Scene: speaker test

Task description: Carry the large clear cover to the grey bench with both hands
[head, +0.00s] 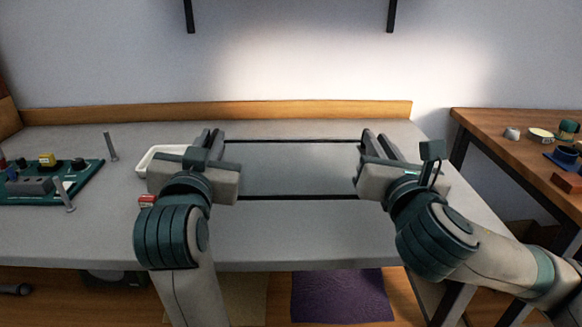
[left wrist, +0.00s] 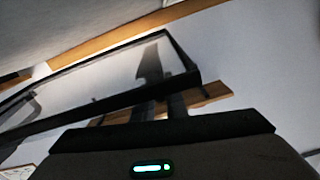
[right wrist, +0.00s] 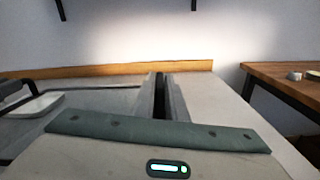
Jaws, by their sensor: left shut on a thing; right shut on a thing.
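The large clear cover (head: 290,170) is a see-through panel with dark front and back edges, spanning the space between my two hands. The grey bench (head: 300,240) lies beneath it; I cannot tell whether the cover touches the bench top. My left gripper (head: 212,141) is shut on the cover's left side, and my right gripper (head: 374,143) is shut on its right side. In the left wrist view the cover (left wrist: 105,75) shows its dark frame at the fingers. In the right wrist view the cover (right wrist: 90,103) extends left from the fingers.
A white tray (head: 152,160) and a small red box (head: 146,201) are by my left gripper. A green board with parts (head: 88,181) and metal posts (head: 110,146) stand further left. A wooden table (head: 490,125) with small items is at right. A wooden strip (head: 300,109) borders the bench's back.

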